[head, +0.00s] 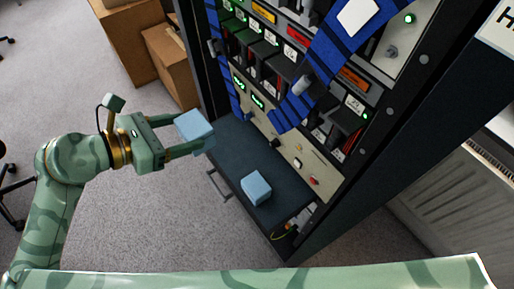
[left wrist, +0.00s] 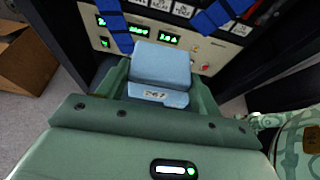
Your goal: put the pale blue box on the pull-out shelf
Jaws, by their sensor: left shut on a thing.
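A pale blue box (head: 193,125) is held between the fingers of my left gripper (head: 197,133), which is shut on it. In the left wrist view the box (left wrist: 160,66) sits between both fingers, with a label reading 267 on its near face. The pull-out shelf (head: 229,143) is a dark blue-grey surface extending from the rack. The held box is at the shelf's upper left end in the head view; its height above the shelf is hard to tell. A second pale blue box (head: 256,187) rests on the shelf. My right gripper is not in view.
The rack (head: 300,150) with displays, buttons and blue cable bands (head: 309,80) rises behind the shelf. Cardboard boxes (head: 171,62) stand on the carpet at upper left. A radiator (head: 447,200) is at the right. The shelf is bare between the second box and its upper left end.

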